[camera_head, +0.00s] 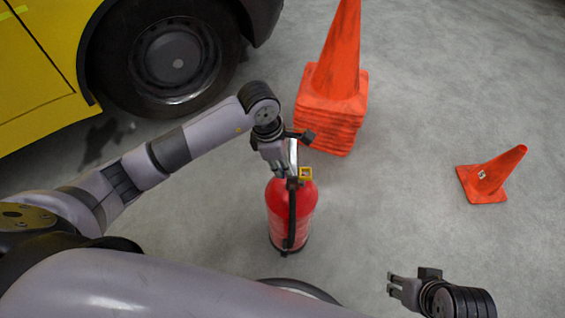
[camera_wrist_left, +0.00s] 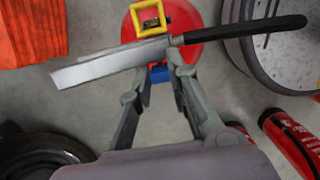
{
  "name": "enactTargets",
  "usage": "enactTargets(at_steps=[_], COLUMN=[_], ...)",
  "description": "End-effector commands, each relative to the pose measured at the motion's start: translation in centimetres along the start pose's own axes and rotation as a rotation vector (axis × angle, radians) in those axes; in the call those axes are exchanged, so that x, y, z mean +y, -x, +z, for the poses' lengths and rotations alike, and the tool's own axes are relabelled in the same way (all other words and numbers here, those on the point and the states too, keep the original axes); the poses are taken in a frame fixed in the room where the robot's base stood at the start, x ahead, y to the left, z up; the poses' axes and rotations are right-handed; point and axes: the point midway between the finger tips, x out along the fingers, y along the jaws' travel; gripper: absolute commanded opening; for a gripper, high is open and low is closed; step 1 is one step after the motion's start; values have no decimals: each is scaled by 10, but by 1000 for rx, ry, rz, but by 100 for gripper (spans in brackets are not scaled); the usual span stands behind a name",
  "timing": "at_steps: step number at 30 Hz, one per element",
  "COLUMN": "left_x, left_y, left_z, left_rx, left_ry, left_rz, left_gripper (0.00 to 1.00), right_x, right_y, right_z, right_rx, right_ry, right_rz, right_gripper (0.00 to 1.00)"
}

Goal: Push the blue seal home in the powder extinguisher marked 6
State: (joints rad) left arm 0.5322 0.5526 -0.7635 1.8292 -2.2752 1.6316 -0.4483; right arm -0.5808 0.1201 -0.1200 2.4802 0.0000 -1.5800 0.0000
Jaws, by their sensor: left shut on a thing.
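The red extinguisher (camera_head: 290,215) stands upright on the floor in the head view, with a silver lever, a black hose and a yellow square frame (camera_head: 305,173) at its top. I cannot read a 6 on it. My left gripper (camera_head: 278,168) is at its head. In the left wrist view the fingers (camera_wrist_left: 160,76) close on the small blue seal (camera_wrist_left: 159,74) beneath the silver lever (camera_wrist_left: 110,68). The lever hides part of the seal, and I cannot tell how deep it sits. My right gripper (camera_head: 391,283) is open and empty, away from the extinguisher.
Stacked orange cones (camera_head: 335,95) stand close behind the extinguisher. A small cone (camera_head: 490,178) stands at right. A yellow vehicle (camera_head: 35,75) with a black wheel (camera_head: 170,60) is at upper left. More red extinguishers (camera_wrist_left: 292,142) show in the wrist view.

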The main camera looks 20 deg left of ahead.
Motion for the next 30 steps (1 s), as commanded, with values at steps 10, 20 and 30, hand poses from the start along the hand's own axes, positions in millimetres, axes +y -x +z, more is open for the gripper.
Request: enactTargets(at_steps=[10,20,30], left_x=[0,0,2], left_y=[0,0,15], left_z=[0,0,0], left_rx=[1,1,0], left_ry=[1,1,1], left_rz=[1,0,5], left_gripper=[26,40,40], right_x=[0,0,0], right_y=[0,0,0], right_z=[0,0,-1], right_rx=[0,0,3], right_ry=[0,0,-1], right_rz=[0,0,0], right_gripper=[40,40,40])
